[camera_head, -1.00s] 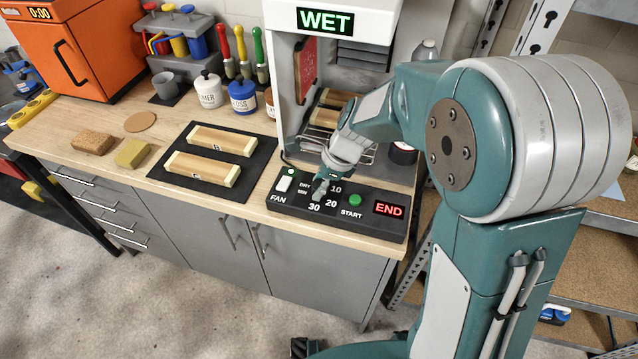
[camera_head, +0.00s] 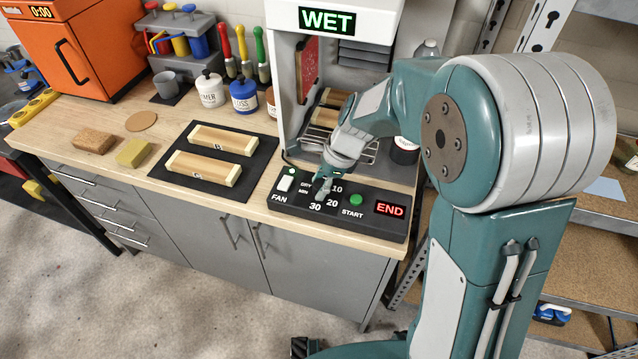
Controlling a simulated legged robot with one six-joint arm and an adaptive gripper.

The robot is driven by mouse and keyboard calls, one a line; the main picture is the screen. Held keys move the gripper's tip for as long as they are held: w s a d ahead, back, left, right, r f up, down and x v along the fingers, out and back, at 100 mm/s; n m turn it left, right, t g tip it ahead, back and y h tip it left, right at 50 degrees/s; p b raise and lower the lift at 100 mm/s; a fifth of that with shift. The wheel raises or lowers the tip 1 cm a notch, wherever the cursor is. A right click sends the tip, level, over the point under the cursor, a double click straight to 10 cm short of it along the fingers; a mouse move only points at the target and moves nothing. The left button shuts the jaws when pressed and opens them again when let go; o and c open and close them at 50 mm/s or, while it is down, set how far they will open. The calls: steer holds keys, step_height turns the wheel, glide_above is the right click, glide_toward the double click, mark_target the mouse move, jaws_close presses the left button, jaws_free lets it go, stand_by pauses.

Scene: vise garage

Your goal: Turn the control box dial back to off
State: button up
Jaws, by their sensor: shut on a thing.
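The black control box (camera_head: 370,222) lies along the front edge of the bench. It carries a white FAN switch (camera_head: 284,183), a dial area marked DRY MIN, 10, 20 and 30, a green START button (camera_head: 356,199) and a red lit END display (camera_head: 389,209). My gripper (camera_head: 321,190) reaches down onto the dial area from above and is shut on the dial. The dial itself is mostly hidden by the gripper, so I cannot read where it points.
A white cabinet with a lit WET sign (camera_head: 326,19) stands behind the box, with a wire rack inside. A black mat (camera_head: 206,190) with two wooden blocks lies to the left. Metal shelving (camera_head: 590,255) stands at the right.

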steer(key=n+g, duration=0.1)
steer(key=n, duration=0.1)
steer(key=n+g+h, duration=0.1)
steer(key=n, duration=0.2)
steer(key=shift+w, duration=0.1)
steer(key=n+g+h, duration=0.1)
steer(key=n, duration=0.4)
steer(key=shift+n, duration=0.4)
steer(key=n+g+h, duration=0.1)
steer(key=n+h, duration=0.1)
steer(key=n, duration=0.3)
steer(key=shift+n, duration=0.3)
steer(key=n+h, duration=0.2)
steer(key=n, duration=0.3)
steer(key=shift+w, duration=0.1)
steer(key=shift+n+h, duration=0.3)
steer(key=o, duration=1.1)
steer(key=shift+o, duration=0.2)
steer(key=shift+r, duration=0.1)
